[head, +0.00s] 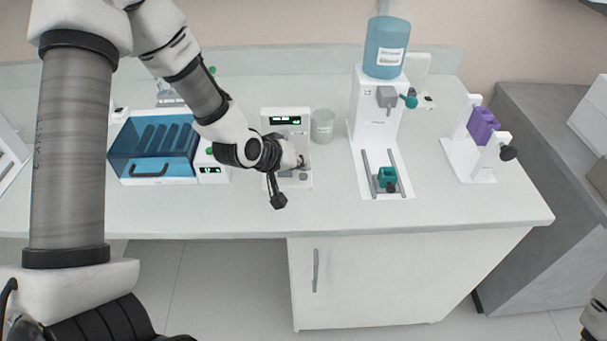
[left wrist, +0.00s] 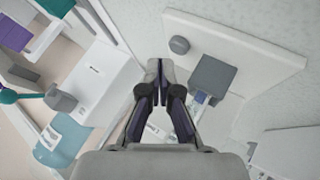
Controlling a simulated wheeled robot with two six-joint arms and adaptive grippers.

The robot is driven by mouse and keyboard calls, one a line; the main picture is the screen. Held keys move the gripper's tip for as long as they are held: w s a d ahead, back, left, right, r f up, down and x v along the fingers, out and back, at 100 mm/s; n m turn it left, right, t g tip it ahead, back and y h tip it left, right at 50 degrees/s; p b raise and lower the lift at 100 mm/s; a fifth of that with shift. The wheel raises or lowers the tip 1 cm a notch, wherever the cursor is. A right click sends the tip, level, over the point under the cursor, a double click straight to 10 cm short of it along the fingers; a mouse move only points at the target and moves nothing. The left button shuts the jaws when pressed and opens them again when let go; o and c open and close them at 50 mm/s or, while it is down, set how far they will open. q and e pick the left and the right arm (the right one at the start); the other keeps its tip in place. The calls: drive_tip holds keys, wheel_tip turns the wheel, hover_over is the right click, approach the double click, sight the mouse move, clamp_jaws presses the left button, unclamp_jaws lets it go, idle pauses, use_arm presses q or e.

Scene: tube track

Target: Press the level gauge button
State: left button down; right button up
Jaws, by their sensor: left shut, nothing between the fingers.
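A white device (head: 274,114) with a lit green display stands near the middle of the bench. A small round grey button (head: 303,176) and a grey square block sit low on its front part. In the left wrist view a round grey button (left wrist: 180,45) and a grey block (left wrist: 212,75) show on a white plate. I cannot read any label that names the level gauge. My left gripper (head: 302,163) is over the device and hides part of it. Its fingertips (left wrist: 158,72) are together and empty, beside the round button in the picture. I cannot tell whether they touch anything.
A clear beaker (head: 322,126) stands right beside the device. A blue-lidded box (head: 153,145) is on its left. A white stand (head: 375,130) with a blue bottle (head: 386,48) and a purple rack (head: 483,126) are on the right. The bench's front strip is clear.

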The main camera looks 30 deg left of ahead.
sight(301, 176)
use_arm(q)
drive_tip(key=shift+f, duration=0.1)
idle(0.3)
drive_tip(key=shift+f+b, duration=0.3)
drive_tip(key=shift+f, duration=0.05)
drive_tip(key=shift+f+b, duration=0.35)
drive_tip(key=shift+f, duration=0.1)
idle(0.5)
drive_tip(key=shift+r+p, duration=0.75)
drive_tip(key=shift+r, duration=0.2)
wheel_tip(301, 176, up, 5)
drive_tip(key=p, duration=0.4)
idle(0.4)
